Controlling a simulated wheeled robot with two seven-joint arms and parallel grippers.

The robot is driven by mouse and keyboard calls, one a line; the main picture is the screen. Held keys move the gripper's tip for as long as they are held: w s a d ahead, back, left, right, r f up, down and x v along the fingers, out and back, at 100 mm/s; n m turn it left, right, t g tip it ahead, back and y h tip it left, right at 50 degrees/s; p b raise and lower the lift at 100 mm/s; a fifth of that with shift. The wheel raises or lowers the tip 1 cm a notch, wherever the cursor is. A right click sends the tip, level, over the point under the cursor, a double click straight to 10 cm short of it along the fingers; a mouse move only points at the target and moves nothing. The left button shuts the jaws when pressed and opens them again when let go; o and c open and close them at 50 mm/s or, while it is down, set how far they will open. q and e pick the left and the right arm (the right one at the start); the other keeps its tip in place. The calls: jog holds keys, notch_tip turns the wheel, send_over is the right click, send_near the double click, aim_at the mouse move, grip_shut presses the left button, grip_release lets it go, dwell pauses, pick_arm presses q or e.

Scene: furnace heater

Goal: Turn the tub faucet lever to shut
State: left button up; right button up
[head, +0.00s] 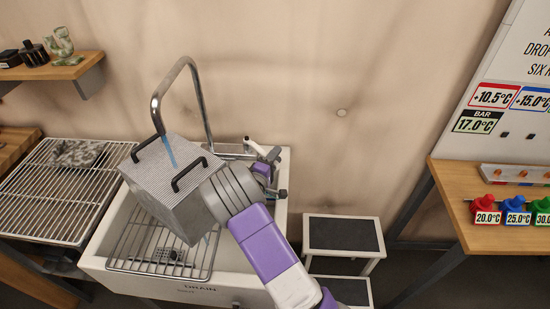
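The tub (110,262) is a white sink with "DRAIN" lettered on its front. A curved metal faucet spout (188,64) rises at its back, and a thin blue stream of water (169,153) comes from the spout's mouth. The faucet's lever area, with a pale handle (254,147), is at the tub's back right. My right arm comes in from the bottom. My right gripper (272,158) appears to be close by the pale handle; its fingers are small and partly hidden, so I cannot tell contact or opening. My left gripper is not in view.
A ridged grey metal box (160,200) with two black handles is under the spout. A wire rack (135,240) lies across the tub's front; another grate (45,205) is at left. A step stool (345,233) stands right of the tub. A wooden table (455,170) holds coloured knobs.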

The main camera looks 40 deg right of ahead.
jog(key=p+v, duration=0.1)
jog(key=v, duration=0.6)
jog(key=shift+a, duration=0.3)
jog(key=shift+s, duration=0.15)
